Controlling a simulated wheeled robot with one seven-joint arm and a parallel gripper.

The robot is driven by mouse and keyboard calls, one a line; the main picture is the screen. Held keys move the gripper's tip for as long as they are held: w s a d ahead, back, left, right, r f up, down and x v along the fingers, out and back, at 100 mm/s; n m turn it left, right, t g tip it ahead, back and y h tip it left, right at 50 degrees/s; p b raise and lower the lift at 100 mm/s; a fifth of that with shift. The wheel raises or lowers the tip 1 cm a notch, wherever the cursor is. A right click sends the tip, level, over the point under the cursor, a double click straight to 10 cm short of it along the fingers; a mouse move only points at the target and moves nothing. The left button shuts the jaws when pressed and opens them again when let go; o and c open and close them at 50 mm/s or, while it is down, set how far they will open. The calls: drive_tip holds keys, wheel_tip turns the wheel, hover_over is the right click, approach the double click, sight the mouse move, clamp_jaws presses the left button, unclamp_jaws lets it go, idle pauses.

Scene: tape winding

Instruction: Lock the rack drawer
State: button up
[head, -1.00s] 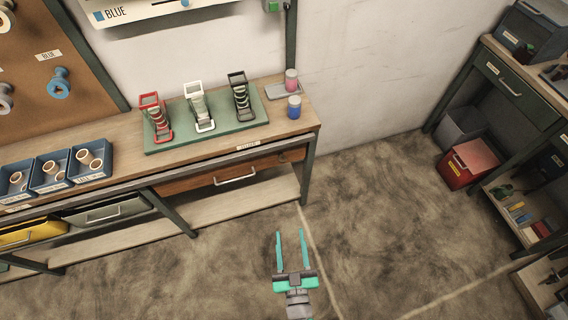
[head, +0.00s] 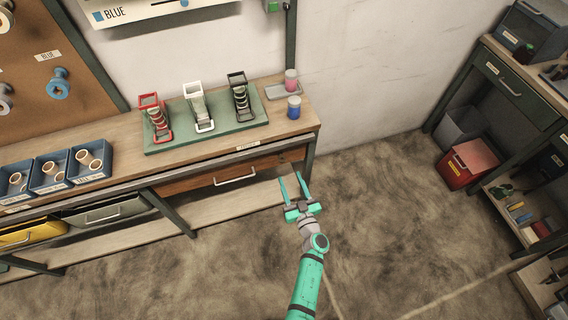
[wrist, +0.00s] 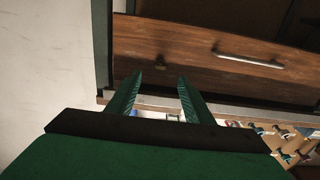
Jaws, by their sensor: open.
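A wooden drawer (head: 240,175) with a metal bar handle (head: 236,178) sits under the right end of the workbench in the head view. In the wrist view the wooden drawer front (wrist: 190,54) fills the upper half, with its handle (wrist: 248,59) at the right. A small dark round fitting (wrist: 160,66) is on that front, left of the handle. My gripper (head: 290,178) is open and empty, in front of the drawer's right end. In the wrist view its fingers (wrist: 160,78) point towards the small fitting. I cannot tell whether they touch the front.
The bench leg (head: 308,168) stands close right of my gripper. A green mat (head: 215,130) with several spool holders lies on the bench. A lower shelf (head: 220,209) runs beneath the drawer. The floor to the right is clear, up to a rack (head: 495,135).

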sight(282, 157)
drive_tip(key=x, duration=0.8)
drive_tip(key=shift+w, duration=0.25)
drive_tip(key=shift+a, duration=0.1)
drive_tip(key=c, duration=1)
drive_tip(key=shift+c, duration=0.2)
drive_tip(key=shift+n, duration=8.9)
